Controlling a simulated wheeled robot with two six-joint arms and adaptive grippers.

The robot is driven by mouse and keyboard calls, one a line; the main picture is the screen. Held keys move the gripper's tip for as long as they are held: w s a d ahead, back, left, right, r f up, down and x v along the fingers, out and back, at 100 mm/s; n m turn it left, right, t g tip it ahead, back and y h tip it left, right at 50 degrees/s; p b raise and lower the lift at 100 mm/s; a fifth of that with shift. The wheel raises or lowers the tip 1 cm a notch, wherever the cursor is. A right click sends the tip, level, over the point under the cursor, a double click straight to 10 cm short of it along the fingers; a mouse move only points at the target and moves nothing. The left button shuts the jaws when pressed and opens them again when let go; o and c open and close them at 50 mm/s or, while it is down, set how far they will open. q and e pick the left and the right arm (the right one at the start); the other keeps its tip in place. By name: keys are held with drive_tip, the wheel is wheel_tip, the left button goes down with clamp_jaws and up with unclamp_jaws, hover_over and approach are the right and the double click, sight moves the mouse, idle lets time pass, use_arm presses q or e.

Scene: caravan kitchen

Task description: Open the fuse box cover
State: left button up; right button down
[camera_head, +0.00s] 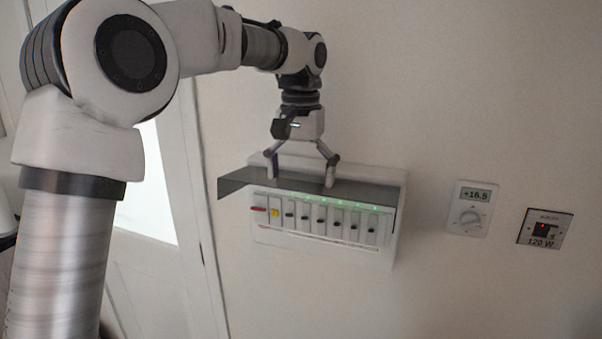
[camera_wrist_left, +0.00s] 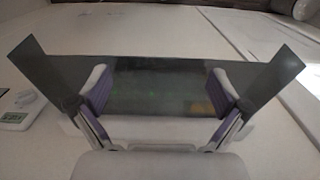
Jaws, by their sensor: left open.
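The fuse box (camera_head: 322,250) is a white wall unit with a row of breakers, small green lights and a yellow button showing. Its dark, see-through cover (camera_head: 232,184) is swung up and sticks out from the box above the breakers. My left gripper (camera_head: 302,180) is at the cover's upper side, with its two fingers spread apart. In the left wrist view the cover (camera_wrist_left: 150,68) spans the frame behind the open fingers of my left gripper (camera_wrist_left: 158,92); nothing is between them. I cannot tell whether the fingertips touch the cover. My right gripper is not in view.
A white thermostat (camera_head: 468,208) reading +16.5 and a dark switch panel (camera_head: 544,229) marked 120 W are on the wall to the right. A door (camera_head: 165,270) with a bright pane stands left of the box. The wall below the box is clear.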

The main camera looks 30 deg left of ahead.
sight(296, 190)
use_arm(q)
drive_tip(key=shift+s+r, duration=0.15)
drive_tip(key=shift+s, duration=0.1)
drive_tip(key=shift+c, duration=1.3)
drive_tip(key=shift+s, duration=0.15)
drive_tip(key=c, duration=1.1)
drive_tip(key=shift+o, duration=0.2)
drive_tip(key=b, duration=0.1)
drive_tip(key=s+f+t+b, duration=0.1)
drive_tip(key=b, duration=0.1)
drive_tip(key=f+t+b, duration=0.1)
drive_tip(key=b, duration=0.1)
drive_tip(key=shift+s+d+f, duration=0.2)
drive_tip(key=shift+d+f, duration=0.05)
drive_tip(key=shift+r, duration=0.1)
